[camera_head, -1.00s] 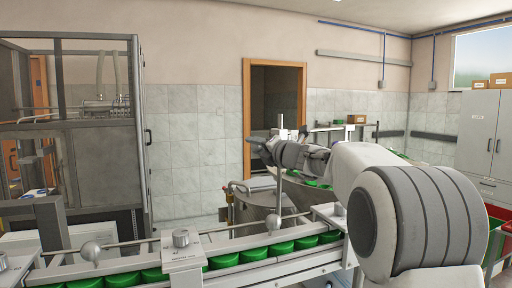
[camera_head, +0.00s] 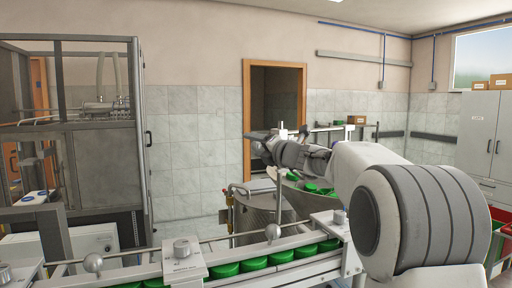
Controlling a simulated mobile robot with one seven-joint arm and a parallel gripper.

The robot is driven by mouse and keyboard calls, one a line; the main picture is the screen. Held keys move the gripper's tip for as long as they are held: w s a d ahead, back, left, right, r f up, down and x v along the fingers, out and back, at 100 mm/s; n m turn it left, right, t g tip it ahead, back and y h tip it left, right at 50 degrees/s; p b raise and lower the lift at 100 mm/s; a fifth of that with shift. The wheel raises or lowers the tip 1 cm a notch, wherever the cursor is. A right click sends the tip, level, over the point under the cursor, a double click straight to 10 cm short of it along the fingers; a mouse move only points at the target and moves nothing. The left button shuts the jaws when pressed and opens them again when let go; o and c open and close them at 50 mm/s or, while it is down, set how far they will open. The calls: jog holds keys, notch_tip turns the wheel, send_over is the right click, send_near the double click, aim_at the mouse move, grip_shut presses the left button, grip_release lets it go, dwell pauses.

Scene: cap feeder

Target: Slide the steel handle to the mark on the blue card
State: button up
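I cannot pick out the steel handle for certain, and I see no blue card with a mark that I can make out. Steel knobs stand on the feeder rail: one on a white block (camera_head: 182,249), a ball-shaped one (camera_head: 93,263) to its left and another ball (camera_head: 273,232) to its right. My arm comes in from the lower right, and my gripper (camera_head: 254,134) is at its far end, above the rail and in front of the doorway. The fingers are small and dark, and I cannot tell whether they are open. Nothing is visibly held.
A rail (camera_head: 215,277) with several green caps (camera_head: 255,263) crosses the front. A framed glass cabinet (camera_head: 100,150) stands at the left, a grey locker (camera_head: 485,140) at the right, and a red bin (camera_head: 499,212) at the right edge.

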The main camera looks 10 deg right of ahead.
jog(key=shift+f, duration=0.1)
jog(key=shift+s+d, duration=0.3)
jog(key=shift+s, duration=0.2)
jog(key=b+v, duration=0.2)
jog(key=v, duration=1.4)
jog(key=shift+s, duration=0.15)
